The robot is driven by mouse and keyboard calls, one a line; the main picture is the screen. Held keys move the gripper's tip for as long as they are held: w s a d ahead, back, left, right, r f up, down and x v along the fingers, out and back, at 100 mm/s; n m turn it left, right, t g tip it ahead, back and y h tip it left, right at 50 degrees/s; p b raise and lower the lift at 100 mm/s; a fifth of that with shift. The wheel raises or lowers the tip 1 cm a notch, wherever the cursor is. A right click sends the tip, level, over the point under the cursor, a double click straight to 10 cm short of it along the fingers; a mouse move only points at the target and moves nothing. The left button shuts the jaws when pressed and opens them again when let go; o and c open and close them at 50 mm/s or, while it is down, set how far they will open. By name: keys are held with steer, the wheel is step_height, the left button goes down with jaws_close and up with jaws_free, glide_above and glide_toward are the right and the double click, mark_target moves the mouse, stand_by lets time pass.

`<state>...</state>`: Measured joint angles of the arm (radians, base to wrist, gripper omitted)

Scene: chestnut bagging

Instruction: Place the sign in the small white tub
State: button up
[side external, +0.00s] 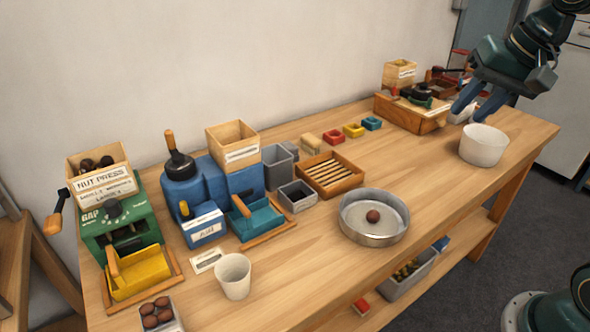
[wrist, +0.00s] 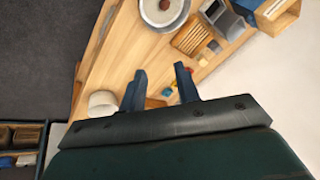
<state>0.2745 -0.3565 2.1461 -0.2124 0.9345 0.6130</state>
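A small flat white card with dark print, which looks like the sign (side external: 207,261), lies on the table at the front left, in front of the blue machine. A white tub (side external: 233,276) stands upright just right of it. A second, wider white tub (side external: 484,145) stands near the table's right end and also shows in the wrist view (wrist: 102,103). My gripper (side external: 469,115) is above the table's far right end, left of the wider tub and away from the card. In the wrist view my gripper (wrist: 160,70) is open and empty.
A green nut press (side external: 113,212) and a blue machine (side external: 212,180) stand along the wall. A round metal pan (side external: 374,232) holds one chestnut. A slatted wooden tray (side external: 330,176) and small coloured trays (side external: 352,130) are mid-table. The front middle and right are mostly clear.

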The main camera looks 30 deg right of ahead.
steer(key=s+a+f+n, duration=0.2)
steer(key=s+n, duration=0.2)
steer(key=s, duration=0.1)
steer(key=s+a+f+n, duration=0.2)
steer(key=s+n, duration=0.2)
steer(key=s, duration=0.2)
steer(key=shift+f+t, duration=0.4)
